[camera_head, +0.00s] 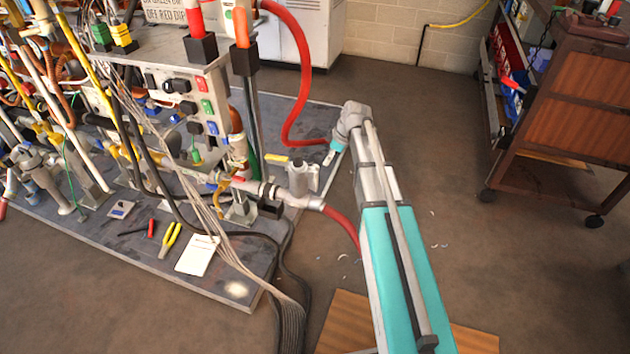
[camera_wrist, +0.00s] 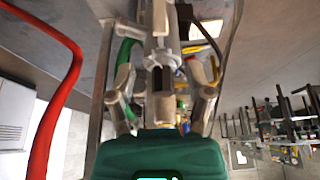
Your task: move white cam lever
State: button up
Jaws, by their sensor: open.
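My gripper (camera_head: 331,156) is at the end of my arm, over the right edge of the metal platform. In the wrist view its two pale fingers (camera_wrist: 161,90) are spread apart. A pale grey pipe fitting with a toothed ring (camera_wrist: 161,58) shows beyond and between them; no contact is visible. In the head view a horizontal pipe coupling (camera_head: 275,191) leads to a red hose, left of and nearer than my gripper. A short pale grey cylinder (camera_head: 299,178) stands behind it. I cannot tell for certain which small part is the white cam lever.
The platform (camera_head: 235,287) carries dense pipes, cables and a valve panel (camera_head: 190,105). A red hose (camera_head: 303,60) loops down near my gripper, and it also shows in the wrist view (camera_wrist: 62,85). A wooden cart (camera_head: 575,115) stands right. Floor between is mostly clear.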

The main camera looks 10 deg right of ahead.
aim_at(316, 178)
jog(key=shift+b+x, duration=6.1)
jog(key=shift+x, duration=0.6)
jog(key=shift+a, duration=0.1)
grip_shut()
